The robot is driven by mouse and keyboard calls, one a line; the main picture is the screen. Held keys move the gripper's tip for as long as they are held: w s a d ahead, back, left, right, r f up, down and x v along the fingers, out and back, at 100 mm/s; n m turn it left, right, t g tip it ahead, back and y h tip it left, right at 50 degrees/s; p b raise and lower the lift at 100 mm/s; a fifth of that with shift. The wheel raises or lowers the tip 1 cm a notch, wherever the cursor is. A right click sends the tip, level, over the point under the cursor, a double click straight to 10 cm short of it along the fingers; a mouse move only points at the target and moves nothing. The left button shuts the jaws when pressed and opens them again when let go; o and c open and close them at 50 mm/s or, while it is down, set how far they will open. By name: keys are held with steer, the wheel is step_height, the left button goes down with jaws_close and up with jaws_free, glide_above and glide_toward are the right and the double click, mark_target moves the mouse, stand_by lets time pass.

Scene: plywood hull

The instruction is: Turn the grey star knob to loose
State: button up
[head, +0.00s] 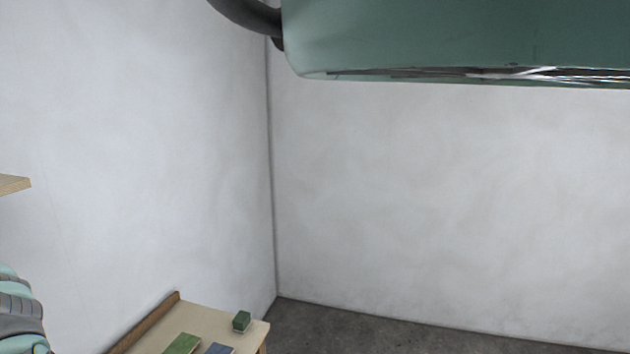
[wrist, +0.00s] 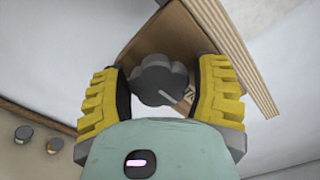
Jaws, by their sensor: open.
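The grey star knob (wrist: 157,80) shows in the wrist view, in front of a brown wooden panel. It has rounded lobes and a pale line on its lower right part. My gripper (wrist: 158,88) is open, with one yellow finger to the left of the knob and one to the right. The knob sits between the fingers; the left finger looks very close to it and a small gap shows on the right. Whether either finger touches it I cannot tell. The knob and the gripper's fingers do not show in the head view.
In the wrist view a plywood edge (wrist: 225,50) runs close by the right finger. Two small round knobs (wrist: 24,134) are at lower left. In the head view a bench (head: 215,313) with a green block (head: 241,321) stands at the bottom; a large green body hangs overhead.

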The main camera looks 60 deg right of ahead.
steer(key=shift+o, duration=0.4)
steer(key=c, duration=0.9)
